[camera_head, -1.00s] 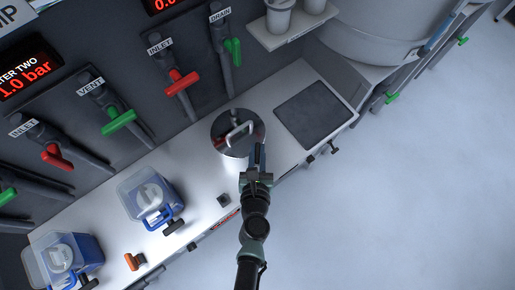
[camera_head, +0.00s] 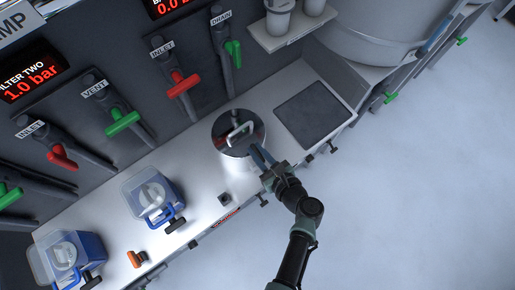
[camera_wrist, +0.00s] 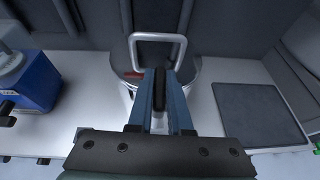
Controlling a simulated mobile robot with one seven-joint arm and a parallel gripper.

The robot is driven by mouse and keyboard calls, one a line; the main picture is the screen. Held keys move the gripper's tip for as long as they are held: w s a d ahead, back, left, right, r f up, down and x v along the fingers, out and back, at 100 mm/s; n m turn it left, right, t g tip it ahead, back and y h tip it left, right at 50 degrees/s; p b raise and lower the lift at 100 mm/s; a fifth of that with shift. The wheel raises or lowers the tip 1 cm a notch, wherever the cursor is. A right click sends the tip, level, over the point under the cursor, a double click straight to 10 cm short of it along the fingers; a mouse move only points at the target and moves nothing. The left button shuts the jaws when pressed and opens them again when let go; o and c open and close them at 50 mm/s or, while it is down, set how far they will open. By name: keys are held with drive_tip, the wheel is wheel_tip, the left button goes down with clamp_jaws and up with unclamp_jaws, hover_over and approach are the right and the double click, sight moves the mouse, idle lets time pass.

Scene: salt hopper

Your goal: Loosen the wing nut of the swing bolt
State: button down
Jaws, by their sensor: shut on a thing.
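The round hopper has a shiny metal lid (camera_head: 226,146) with an upright loop handle (camera_head: 240,133). In the wrist view the loop handle (camera_wrist: 158,40) stands just beyond my fingertips. My gripper (camera_head: 262,156) is at the lid's front right edge. In the wrist view my gripper (camera_wrist: 160,80) has its two blue-grey fingers closed on both sides of a dark upright bar (camera_wrist: 159,92), which appears to be the wing nut. The swing bolt's shank is hidden by the fingers and the gripper body.
A dark square mat (camera_head: 309,113) lies right of the hopper. Valve handles line the wall (camera_head: 182,84) behind. The floor (camera_head: 420,190) to the right is clear.

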drive_tip(key=shift+n+g, duration=0.3)
drive_tip(key=c, duration=0.8)
unclamp_jaws()
drive_tip(key=shift+c, duration=0.2)
drive_tip(key=v, duration=1.3)
drive_tip(key=shift+d+f+b, duration=0.15)
drive_tip(key=shift+d+b, duration=0.05)
drive_tip(key=shift+b, duration=0.2)
